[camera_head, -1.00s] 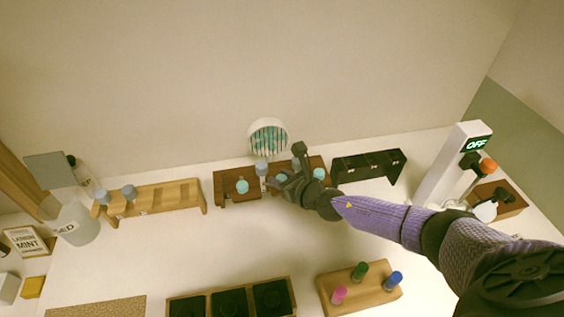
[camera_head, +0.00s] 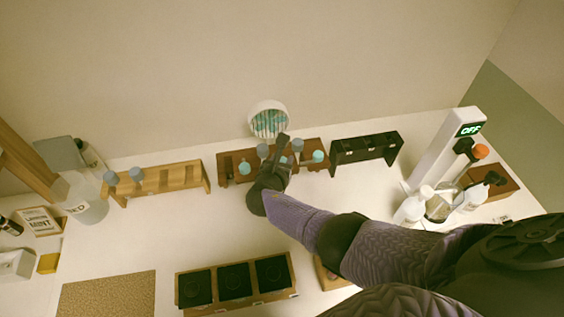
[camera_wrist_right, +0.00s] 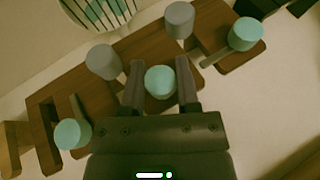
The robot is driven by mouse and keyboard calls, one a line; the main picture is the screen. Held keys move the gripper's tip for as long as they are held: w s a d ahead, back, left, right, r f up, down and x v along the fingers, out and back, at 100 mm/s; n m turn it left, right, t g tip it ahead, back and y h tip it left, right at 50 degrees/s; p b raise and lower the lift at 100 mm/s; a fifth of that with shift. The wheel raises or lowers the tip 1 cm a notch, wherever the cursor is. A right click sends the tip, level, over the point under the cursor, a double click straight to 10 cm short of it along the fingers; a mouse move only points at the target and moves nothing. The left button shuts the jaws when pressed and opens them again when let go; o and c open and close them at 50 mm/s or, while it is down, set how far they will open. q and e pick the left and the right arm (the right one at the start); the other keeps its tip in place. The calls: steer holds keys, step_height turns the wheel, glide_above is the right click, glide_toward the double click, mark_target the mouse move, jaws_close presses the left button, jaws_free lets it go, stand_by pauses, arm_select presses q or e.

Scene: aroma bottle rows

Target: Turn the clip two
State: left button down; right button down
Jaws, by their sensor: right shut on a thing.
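A dark brown rack (camera_head: 228,166) stands against the back wall, holding teal-capped and grey-capped bottles. My right gripper (camera_wrist_right: 160,85) is over the middle of this rack, its fingers on either side of a teal-capped bottle (camera_wrist_right: 160,82) and shut on it. In the head view the right gripper (camera_head: 280,152) hides that bottle. Another teal cap (camera_head: 244,168) is to its left and one (camera_head: 317,156) to its right. Grey caps (camera_head: 262,150) and (camera_head: 297,145) stand beside the gripper. I cannot make out which part is the clip. My left gripper is not in view.
A light wooden rack (camera_head: 190,178) with grey-blue caps stands left, a black rack (camera_head: 365,147) right. A white device (camera_head: 444,148) showing OFF stands farther right beside white bottles. A tray with black squares (camera_head: 190,310) is in front.

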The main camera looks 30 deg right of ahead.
steer(key=m+g+h+b, duration=0.2)
steer(key=m, duration=0.1)
steer(key=shift+g+b, duration=0.3)
steer(key=shift+b, duration=0.05)
steer(key=shift+w+m+g+h+b, duration=0.1)
steer(key=shift+m+g+h+b, duration=0.2)
steer(key=shift+m+g+h, duration=0.15)
steer(key=shift+r, duration=0.15)
steer(key=shift+c, duration=1.7)
jaws_free()
